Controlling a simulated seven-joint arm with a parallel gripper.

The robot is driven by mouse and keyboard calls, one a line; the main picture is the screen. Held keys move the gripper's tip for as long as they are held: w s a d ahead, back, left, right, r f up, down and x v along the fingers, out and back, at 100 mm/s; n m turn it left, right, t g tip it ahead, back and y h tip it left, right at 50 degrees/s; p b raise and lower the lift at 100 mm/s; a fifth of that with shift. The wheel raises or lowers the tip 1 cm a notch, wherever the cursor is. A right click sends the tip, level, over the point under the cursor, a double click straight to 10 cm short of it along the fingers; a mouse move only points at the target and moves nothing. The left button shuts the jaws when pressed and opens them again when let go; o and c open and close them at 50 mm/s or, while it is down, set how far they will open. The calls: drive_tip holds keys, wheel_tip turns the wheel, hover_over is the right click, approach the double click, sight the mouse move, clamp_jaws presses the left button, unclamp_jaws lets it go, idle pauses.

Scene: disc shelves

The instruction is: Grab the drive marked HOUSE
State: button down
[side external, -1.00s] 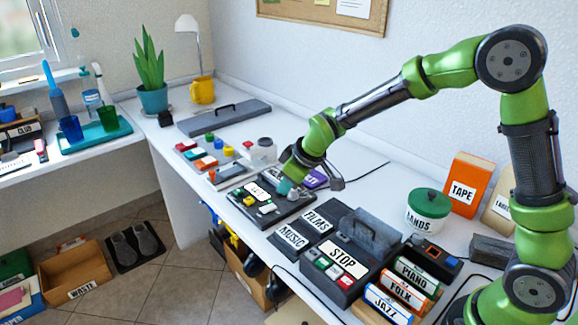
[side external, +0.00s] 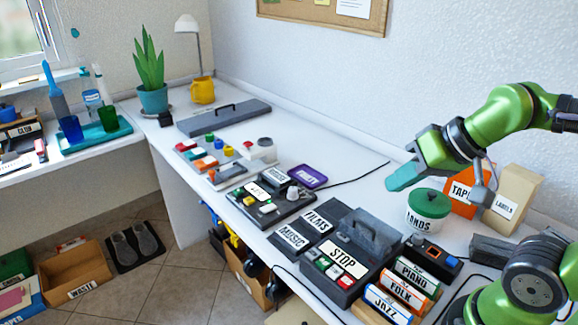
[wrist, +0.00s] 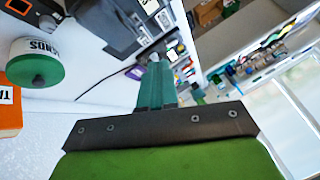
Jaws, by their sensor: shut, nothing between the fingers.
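A small dark drive (side external: 277,178) with a white label that seems to read HOUSE stands at the back of a dark control deck (side external: 268,208) in the side view. The lettering is small and hard to read. My gripper (side external: 398,178) is raised in the air to the right of it, over the back of the table near the green-lidded tin. Its teal fingers point left and are together, with nothing between them. They also show shut in the wrist view (wrist: 154,82).
A tin with a green lid (side external: 428,208) and an orange TAPE box (side external: 462,192) stand near my gripper. FILMS (side external: 316,222) and MUSIC (side external: 291,236) cases, a STOP box (side external: 340,258) and a purple tray (side external: 308,177) are around the deck. A black cable runs along the table.

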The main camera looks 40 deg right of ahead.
drive_tip(key=c, duration=1.8)
unclamp_jaws()
drive_tip(key=o, duration=1.5)
drive_tip(key=n+g+h, duration=0.2)
drive_tip(key=n+g, duration=0.1)
drive_tip(key=n, duration=0.1)
hover_over(281, 178)
drive_tip(key=s, duration=0.3)
wheel_tip(281, 178, down, 16)
drive_tip(key=shift+w+d+r, duration=0.15)
drive_tip(key=shift+x, duration=3)
